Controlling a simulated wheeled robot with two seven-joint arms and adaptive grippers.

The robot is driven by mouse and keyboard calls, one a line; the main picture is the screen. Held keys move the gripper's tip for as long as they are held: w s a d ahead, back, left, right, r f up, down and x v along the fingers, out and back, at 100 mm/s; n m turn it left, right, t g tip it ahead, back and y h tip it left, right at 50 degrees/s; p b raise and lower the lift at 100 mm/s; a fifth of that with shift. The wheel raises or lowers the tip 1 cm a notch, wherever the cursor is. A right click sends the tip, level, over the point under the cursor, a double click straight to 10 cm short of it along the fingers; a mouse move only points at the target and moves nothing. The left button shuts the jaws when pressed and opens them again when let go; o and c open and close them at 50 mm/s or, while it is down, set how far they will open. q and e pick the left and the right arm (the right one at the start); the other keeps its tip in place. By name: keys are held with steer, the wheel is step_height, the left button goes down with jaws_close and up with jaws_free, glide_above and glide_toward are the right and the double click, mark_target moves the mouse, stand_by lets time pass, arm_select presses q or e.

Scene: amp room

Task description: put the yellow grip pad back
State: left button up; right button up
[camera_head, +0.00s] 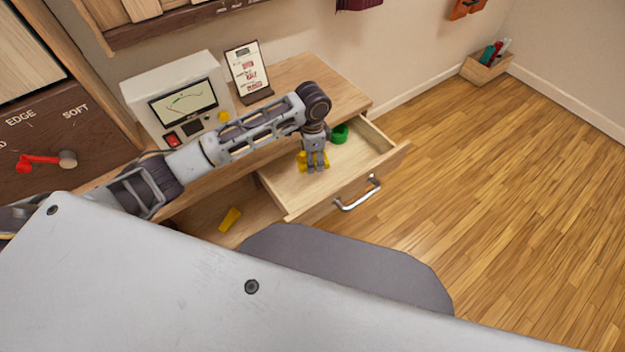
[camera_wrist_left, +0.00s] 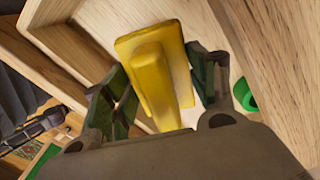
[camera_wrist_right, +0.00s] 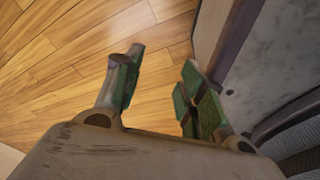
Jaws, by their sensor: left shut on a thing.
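A yellow grip pad (camera_wrist_left: 175,50) with a raised bar shows between the green-padded fingers of my left gripper (camera_wrist_left: 157,80) in the left wrist view. In the head view my left gripper (camera_head: 316,168) points down inside the open wooden drawer (camera_head: 290,190), shut on the yellow grip pad (camera_head: 301,161), which is partly hidden by the fingers. I cannot tell whether the pad touches the drawer's bottom. My right gripper (camera_wrist_right: 160,80) is open and empty above the wooden floor in the right wrist view.
A green ring (camera_head: 340,134) lies in the drawer's back corner; it also shows in the left wrist view (camera_wrist_left: 244,94). Another yellow piece (camera_head: 230,218) lies on a lower wooden surface. A white device with a screen (camera_head: 182,103) and a sign (camera_head: 248,72) stand on the desk.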

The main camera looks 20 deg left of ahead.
arm_select(q)
steer(key=shift+f, duration=0.55)
step_height(320, 180, down, 5)
steer(key=shift+r+b, duration=0.1)
steer(key=shift+b, duration=0.35)
steer(key=shift+f, duration=0.2)
arm_select(e)
steer(key=shift+w+a+r, duration=0.1)
steer(key=shift+w+a, duration=0.5)
steer(key=shift+w, duration=0.15)
